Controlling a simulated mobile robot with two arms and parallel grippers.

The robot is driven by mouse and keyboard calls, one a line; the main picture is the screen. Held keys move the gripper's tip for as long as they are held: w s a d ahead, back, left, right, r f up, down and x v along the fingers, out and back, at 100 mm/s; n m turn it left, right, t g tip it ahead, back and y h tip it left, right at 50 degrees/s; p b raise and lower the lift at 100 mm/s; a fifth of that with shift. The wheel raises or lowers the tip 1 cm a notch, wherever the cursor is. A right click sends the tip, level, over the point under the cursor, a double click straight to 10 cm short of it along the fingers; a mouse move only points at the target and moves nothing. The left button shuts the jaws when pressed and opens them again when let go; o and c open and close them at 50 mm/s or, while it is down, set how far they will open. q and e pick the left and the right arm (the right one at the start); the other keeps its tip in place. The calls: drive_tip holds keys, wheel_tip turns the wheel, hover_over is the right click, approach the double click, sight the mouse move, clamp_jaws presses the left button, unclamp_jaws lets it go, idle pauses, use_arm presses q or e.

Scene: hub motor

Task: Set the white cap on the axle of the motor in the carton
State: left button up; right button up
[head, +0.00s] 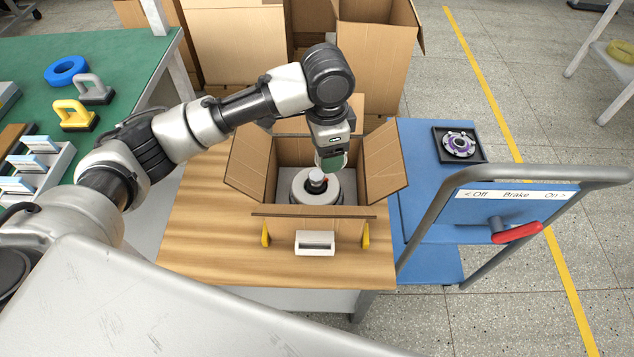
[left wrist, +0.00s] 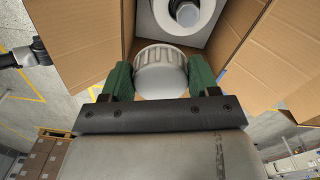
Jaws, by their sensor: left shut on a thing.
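The white cap (left wrist: 160,74), round with a ribbed rim, sits between the green fingers of my left gripper (left wrist: 160,82) in the left wrist view. The gripper is shut on it. In the head view my left gripper (head: 332,160) points down over the open carton (head: 261,162), near its back right; the cap is mostly hidden there. The motor (head: 300,190) lies in the carton, with its axle (head: 316,175) upright at the middle. In the left wrist view the axle (left wrist: 187,14) shows beyond the cap and apart from it. My right gripper is not in view.
The carton stands on a wooden table (head: 205,225) with its flaps spread. A blue cart (head: 420,190) at the right holds a black tray (head: 439,150) with a purple and silver part. A green bench (head: 120,60) with tools is at the left. Larger cartons (head: 235,45) stand behind.

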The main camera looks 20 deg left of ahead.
use_arm(q)
drive_tip(key=w+d+m+p, duration=0.2)
drive_tip(key=d+m, duration=0.5)
drive_tip(key=m, duration=0.5)
hover_over(314, 172)
drive_tip(key=shift+m, duration=0.4)
wheel_tip(314, 172, down, 7)
drive_tip(key=shift+f+b, duration=0.45)
drive_tip(key=shift+f, duration=1.5)
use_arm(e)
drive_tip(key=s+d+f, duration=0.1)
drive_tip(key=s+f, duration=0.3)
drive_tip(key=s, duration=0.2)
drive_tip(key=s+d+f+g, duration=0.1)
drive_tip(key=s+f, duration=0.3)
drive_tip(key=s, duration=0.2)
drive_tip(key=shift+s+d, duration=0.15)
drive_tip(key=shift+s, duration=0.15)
use_arm(q)
drive_tip(key=shift+f, duration=0.1)
drive_tip(key=o, duration=0.9)
